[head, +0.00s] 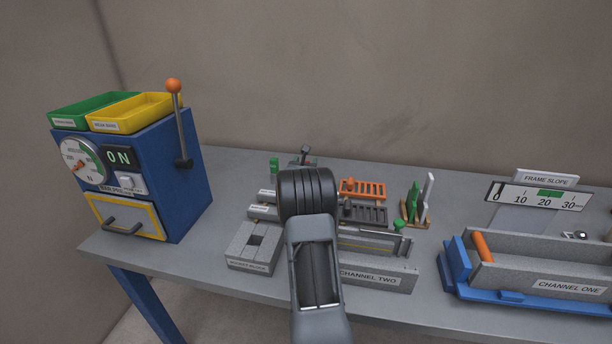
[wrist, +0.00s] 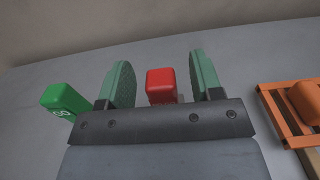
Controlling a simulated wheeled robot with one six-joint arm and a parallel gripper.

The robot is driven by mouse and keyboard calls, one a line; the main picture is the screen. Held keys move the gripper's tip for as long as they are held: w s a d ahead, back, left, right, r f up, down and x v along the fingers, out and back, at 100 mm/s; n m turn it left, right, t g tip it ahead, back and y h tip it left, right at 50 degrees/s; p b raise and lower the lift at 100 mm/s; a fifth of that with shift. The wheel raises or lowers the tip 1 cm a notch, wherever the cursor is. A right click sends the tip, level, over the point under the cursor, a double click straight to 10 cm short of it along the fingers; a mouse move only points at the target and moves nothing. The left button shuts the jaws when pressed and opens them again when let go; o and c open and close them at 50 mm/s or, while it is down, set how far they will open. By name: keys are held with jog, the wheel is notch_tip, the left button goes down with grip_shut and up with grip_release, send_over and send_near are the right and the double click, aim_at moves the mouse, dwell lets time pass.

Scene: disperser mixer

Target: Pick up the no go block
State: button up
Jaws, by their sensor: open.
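The red block (wrist: 161,82), which looks like the no go block, stands on the grey bench. In the wrist view it is between the two green fingers of my gripper (wrist: 160,62), with a gap on each side. The gripper is open and holds nothing. The lower part of the red block is hidden behind the gripper body, and its label cannot be read. A green block marked GO (wrist: 64,101) lies to the left, outside the fingers; it also shows in the head view (head: 274,165). In the head view my arm covers most of the gripper area.
An orange rack (head: 362,188) stands right of the gripper; it is close in the wrist view too (wrist: 290,118). The Channel Two trough (head: 375,277) and a grey block (head: 249,246) are nearer the front. A blue machine (head: 188,190) stands left. A wall is behind.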

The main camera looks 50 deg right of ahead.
jog(key=shift+w+d, duration=0.15)
jog(key=shift+c, duration=0.3)
grip_shut()
jog(key=shift+r, duration=0.1)
